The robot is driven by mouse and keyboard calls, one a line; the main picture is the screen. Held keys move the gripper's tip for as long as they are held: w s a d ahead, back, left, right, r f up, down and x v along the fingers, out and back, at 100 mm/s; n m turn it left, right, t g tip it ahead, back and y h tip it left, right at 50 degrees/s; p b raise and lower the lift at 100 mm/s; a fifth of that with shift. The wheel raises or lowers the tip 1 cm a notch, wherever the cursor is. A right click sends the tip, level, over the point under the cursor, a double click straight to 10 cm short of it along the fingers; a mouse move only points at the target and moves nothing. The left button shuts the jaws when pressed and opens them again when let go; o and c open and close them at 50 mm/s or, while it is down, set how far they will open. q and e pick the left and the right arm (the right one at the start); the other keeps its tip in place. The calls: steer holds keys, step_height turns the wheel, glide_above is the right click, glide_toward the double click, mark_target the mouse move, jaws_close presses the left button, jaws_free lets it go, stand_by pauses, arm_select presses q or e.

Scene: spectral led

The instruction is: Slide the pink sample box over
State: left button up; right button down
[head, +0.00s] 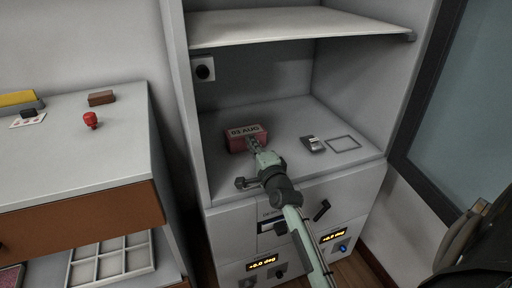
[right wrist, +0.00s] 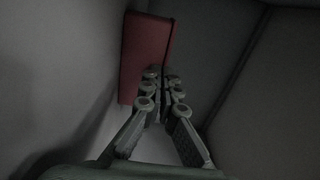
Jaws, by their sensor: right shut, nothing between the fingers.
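The pink sample box (head: 238,140), with a dark label on its top reading something like "03 AUG", sits on the cabinet's inner shelf floor near its left wall. My right gripper (head: 253,143) is at the box's front right edge, its fingers shut with nothing between them. In the right wrist view the box (right wrist: 145,45) shows as a red block just beyond the shut fingertips (right wrist: 160,74). The tips look close to or against it; I cannot tell whether they touch. My left gripper is in neither view.
A small grey device (head: 312,144) and a square outline (head: 344,143) lie to the right on the same cabinet floor (head: 290,122). An upper shelf (head: 290,25) hangs above. A side table (head: 70,150) at left holds a red stamp (head: 91,120) and a brown block (head: 101,98).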

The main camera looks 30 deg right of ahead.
stand_by(0.4)
steer(key=v, duration=1.1)
steer(key=shift+s+a, duration=0.1)
steer(key=shift+s, duration=0.25)
